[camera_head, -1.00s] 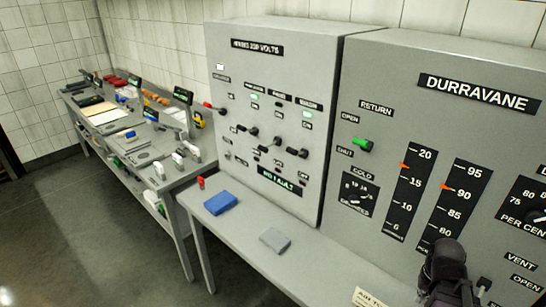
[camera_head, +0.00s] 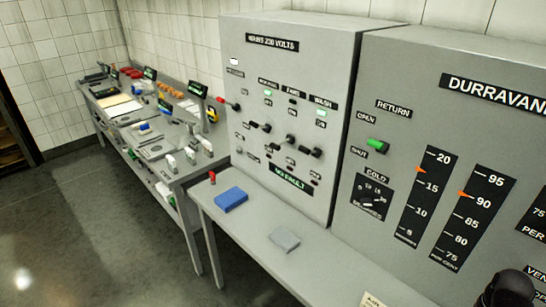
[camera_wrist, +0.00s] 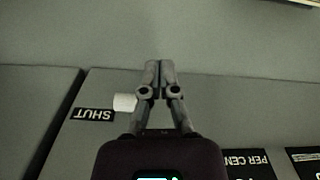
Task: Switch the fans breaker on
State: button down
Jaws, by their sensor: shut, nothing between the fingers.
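The grey breaker panel (camera_head: 235,140) stands upright at centre in the head view. Its small label that appears to read FANS (camera_head: 293,90) is in the middle of a row; the lamp below it looks dark. The lamps on either side glow green. Several black levers stick out beneath; the fans lever (camera_head: 291,139) seems to be the middle one, its exact position too small to tell. My gripper (camera_wrist: 158,66) is shut and empty in the wrist view, over grey surfaces with an upside-down SHUT label. In the head view only a dark part of my arm shows at bottom right, away from the levers.
The Durravane cabinet (camera_head: 410,75) with gauges and a green knob (camera_head: 377,146) adjoins on the right. A blue block (camera_head: 231,199) and a grey pad (camera_head: 285,239) lie on the ledge below. A cluttered bench (camera_head: 150,150) runs left. Floor at left is clear.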

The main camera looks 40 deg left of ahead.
aim_at(280, 144)
jog(key=z, duration=0.1)
jog(key=k, duration=1.2)
jog(key=u, duration=0.55)
jog(key=i, duration=1.15)
jog(key=u, duration=0.05)
